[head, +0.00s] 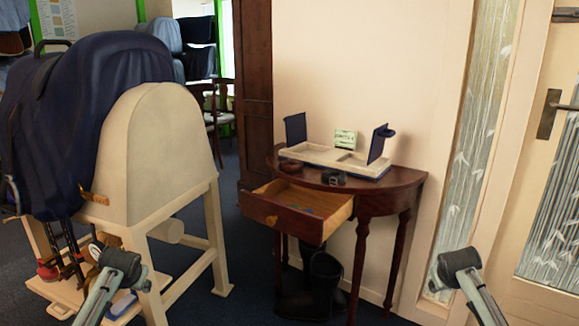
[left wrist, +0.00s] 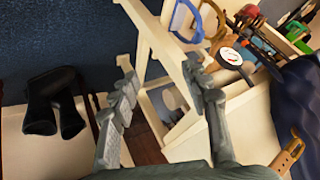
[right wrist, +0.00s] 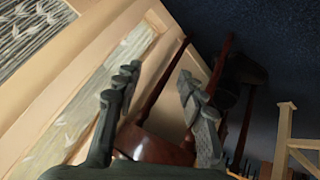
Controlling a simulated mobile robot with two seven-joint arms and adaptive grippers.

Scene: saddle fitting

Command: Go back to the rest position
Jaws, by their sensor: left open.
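My left gripper shows in the left wrist view (left wrist: 158,72), its two fingers spread apart with nothing between them. Behind it are the legs of the pale wooden saddle stand. My right gripper shows in the right wrist view (right wrist: 158,76), its fingers also apart and empty. Behind it are the half-round table's dark legs and the pale wall. In the head view parts of my two arms show low at the left and low at the right, apart from the furniture; the fingers cannot be made out there.
A dark blue saddle cover (head: 105,75) lies over the pale saddle stand (head: 165,150) at left. A half-round wooden table (head: 395,182) has its drawer (head: 290,222) pulled out and an open box (head: 325,155) on top. Black boots (head: 325,280) stand beneath. Carpet shows between stand and table.

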